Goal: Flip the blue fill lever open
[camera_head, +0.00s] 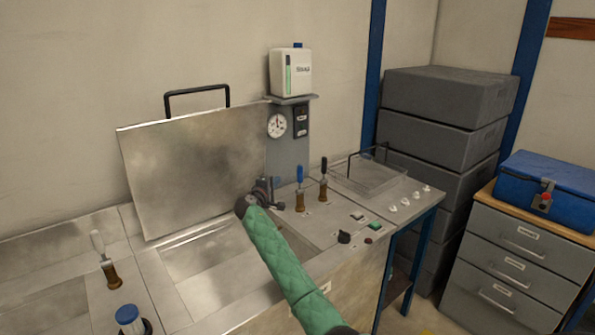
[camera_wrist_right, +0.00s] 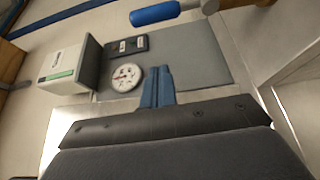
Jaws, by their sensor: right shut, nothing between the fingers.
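The blue fill lever (camera_head: 300,176) stands upright on its brass-coloured base on the bench panel, right of the lidded basin. My right gripper (camera_head: 275,184) is just left of the lever, with its fingers shut and empty. In the right wrist view, the shut fingertips (camera_wrist_right: 160,72) point at the grey gauge post, and the blue lever handle (camera_wrist_right: 155,14) lies beyond them near the top edge. A gap shows between fingers and handle in that view. My left gripper is not in view.
A black-handled lever (camera_head: 324,168) stands just right of the blue one. The gauge post (camera_head: 289,139) rises behind, with a white canister (camera_head: 291,73) on top. The raised metal lid (camera_head: 195,165) stands on the left. A clear tray (camera_head: 365,174) sits at right.

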